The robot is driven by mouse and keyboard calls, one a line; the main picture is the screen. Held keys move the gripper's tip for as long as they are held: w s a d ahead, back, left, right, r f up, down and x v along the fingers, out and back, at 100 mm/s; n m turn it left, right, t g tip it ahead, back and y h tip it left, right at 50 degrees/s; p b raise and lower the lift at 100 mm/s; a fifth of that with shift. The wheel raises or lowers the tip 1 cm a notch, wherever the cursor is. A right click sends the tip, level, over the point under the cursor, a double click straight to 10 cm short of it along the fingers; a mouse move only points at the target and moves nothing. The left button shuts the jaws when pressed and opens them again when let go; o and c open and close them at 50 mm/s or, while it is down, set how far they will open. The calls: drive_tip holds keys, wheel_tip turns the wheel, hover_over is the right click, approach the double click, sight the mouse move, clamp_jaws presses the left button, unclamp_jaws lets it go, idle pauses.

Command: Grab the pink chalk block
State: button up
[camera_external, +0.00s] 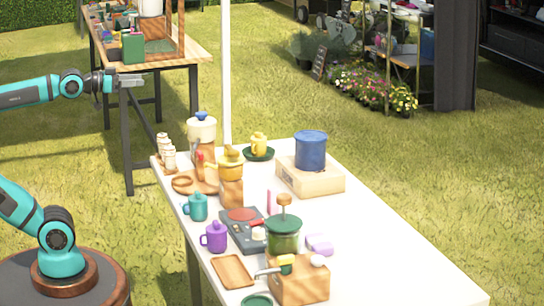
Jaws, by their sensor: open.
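A small pale pink-lilac block (320,245) lies on the white table, right of the green-lidded pot. A thin pink upright piece (269,202) stands farther back near the table's middle. I cannot tell for sure which of the two is the pink chalk block. My gripper (141,80) is open and empty. It is high at the upper left, pointing right, well away from both pink things.
The white table (400,260) holds a green pot (283,236) on a wooden block, a dark burner (243,230), purple (214,237) and teal (196,207) mugs, and a blue pot (311,150) on a wooden box. A white pole (225,70) stands behind. The table's right front is clear.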

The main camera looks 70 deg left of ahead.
drive_tip(key=w+d+f+g, duration=0.2)
drive_tip(key=w+d+g, duration=0.1)
drive_tip(key=w+d, duration=0.5)
drive_tip(key=w+d+f+g, duration=0.3)
drive_tip(key=w+d+g, duration=0.1)
drive_tip(key=w+d, duration=0.4)
drive_tip(key=w+d+f+g+h, duration=0.1)
drive_tip(key=w+d+f+g, duration=0.1)
drive_tip(key=w+d, duration=0.6)
drive_tip(key=shift+d+f+n+g, duration=0.3)
drive_tip(key=shift+d+f+g, duration=0.15)
drive_tip(key=shift+g, duration=0.25)
drive_tip(key=g+y, duration=0.2)
approach(275, 200)
drive_tip(key=shift+n, duration=0.3)
drive_tip(key=x, duration=0.3)
drive_tip(key=a+x, duration=0.1)
drive_tip(key=x, duration=0.7)
drive_tip(key=shift+w+a, duration=0.1)
drive_tip(key=shift+a, duration=0.05)
drive_tip(key=shift+r, duration=0.1)
drive_tip(key=c, duration=1.1)
